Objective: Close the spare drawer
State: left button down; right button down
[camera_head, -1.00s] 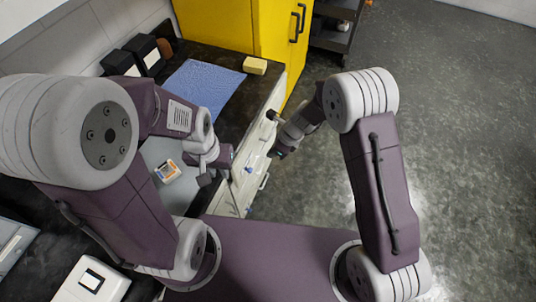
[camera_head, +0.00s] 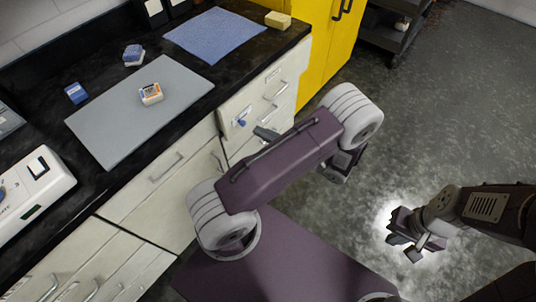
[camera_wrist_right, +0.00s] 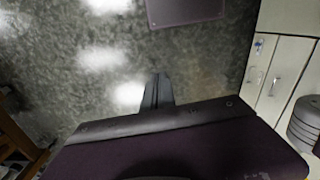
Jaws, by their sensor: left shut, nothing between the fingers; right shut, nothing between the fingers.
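The white cabinet's upper drawer front (camera_head: 256,104) has a small label, a bar handle and a blue part at its left. It looks about flush with the cabinet; I cannot read the label or tell which drawer is the spare one. My left gripper (camera_head: 265,133) shows as grey fingers close to this front, just below the blue part; contact is unclear. Most of it is hidden behind my left arm. My right gripper (camera_head: 404,240) is over the bare floor, away from the cabinet. Its fingers are together and empty in the right wrist view (camera_wrist_right: 157,95).
The black counter (camera_head: 222,75) holds a grey mat (camera_head: 110,125) with a small box (camera_head: 151,94), a blue cloth (camera_head: 215,35) and a yellow block (camera_head: 278,19). A yellow cabinet (camera_head: 322,45) stands beyond. The floor at the right is open.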

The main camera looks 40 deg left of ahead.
pick_arm(q)
notch_tip(320, 180, down, 6)
jog(key=d+f+m+t+b, duration=0.1)
jog(key=d+m+b, duration=0.1)
jog(key=d, duration=0.1)
jog(key=m+t+b, duration=0.1)
send_near(228, 126)
jog(key=shift+y, duration=0.3)
jog(key=a, duration=0.4)
jog(key=a+f, duration=0.1)
jog(key=a, duration=0.1)
jog(key=shift+w+a, duration=0.25)
jog(key=shift+a, duration=0.15)
jog(key=shift+r, duration=0.1)
jog(key=shift+a, duration=0.1)
